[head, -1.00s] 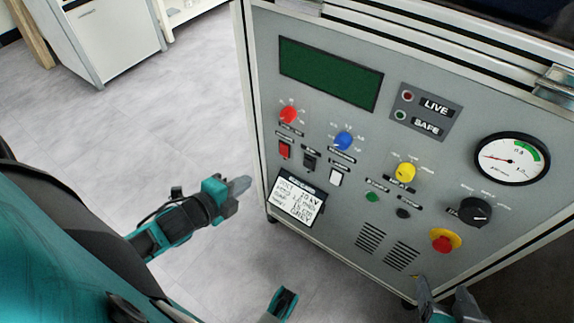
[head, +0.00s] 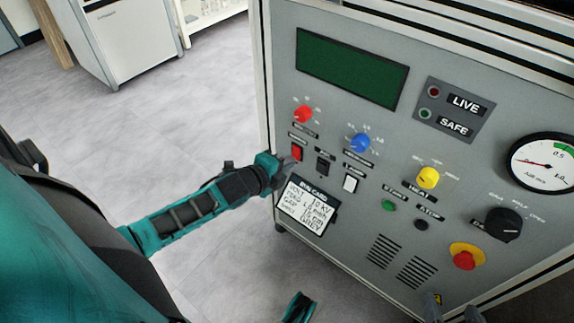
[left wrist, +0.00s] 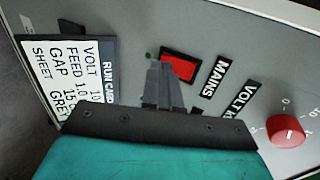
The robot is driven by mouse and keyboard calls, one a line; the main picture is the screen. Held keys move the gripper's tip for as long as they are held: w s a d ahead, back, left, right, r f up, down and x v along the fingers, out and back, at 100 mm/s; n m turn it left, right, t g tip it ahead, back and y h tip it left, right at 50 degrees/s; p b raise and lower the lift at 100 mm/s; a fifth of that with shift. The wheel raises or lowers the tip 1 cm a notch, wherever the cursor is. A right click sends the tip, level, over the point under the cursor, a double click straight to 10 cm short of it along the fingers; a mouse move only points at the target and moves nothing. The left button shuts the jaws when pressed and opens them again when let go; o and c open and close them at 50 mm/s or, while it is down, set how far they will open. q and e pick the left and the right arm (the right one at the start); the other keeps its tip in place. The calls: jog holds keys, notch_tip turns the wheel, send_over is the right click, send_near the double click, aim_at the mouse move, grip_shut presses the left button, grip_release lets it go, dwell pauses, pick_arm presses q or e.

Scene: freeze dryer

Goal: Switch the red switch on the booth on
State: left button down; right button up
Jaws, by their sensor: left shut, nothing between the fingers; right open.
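The red switch (head: 297,152) sits on the grey booth panel (head: 280,75), below the red knob (head: 304,114). In the left wrist view the red switch (left wrist: 180,66) is beside the MAINS label (left wrist: 218,77). My left gripper (head: 286,164) is shut and empty, with its tips just below the switch. In the left wrist view the shut fingers (left wrist: 160,75) end at the switch's edge; I cannot tell whether they touch it. My right gripper (head: 452,306) is open at the bottom edge, only partly in view.
A black switch (head: 322,166) and a white switch (head: 350,183) sit right of the red one. The run card (head: 306,208) is just below my left gripper. A red emergency button (head: 464,258) is lower right. Floor (head: 150,110) is clear on the left.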

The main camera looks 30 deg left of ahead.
pick_arm(q)
jog(key=shift+w, duration=0.3)
jog(key=shift+w, duration=0.1)
jog(key=shift+w+f+p, duration=0.3)
jog(key=shift+p, duration=0.15)
jog(key=shift+r, duration=0.15)
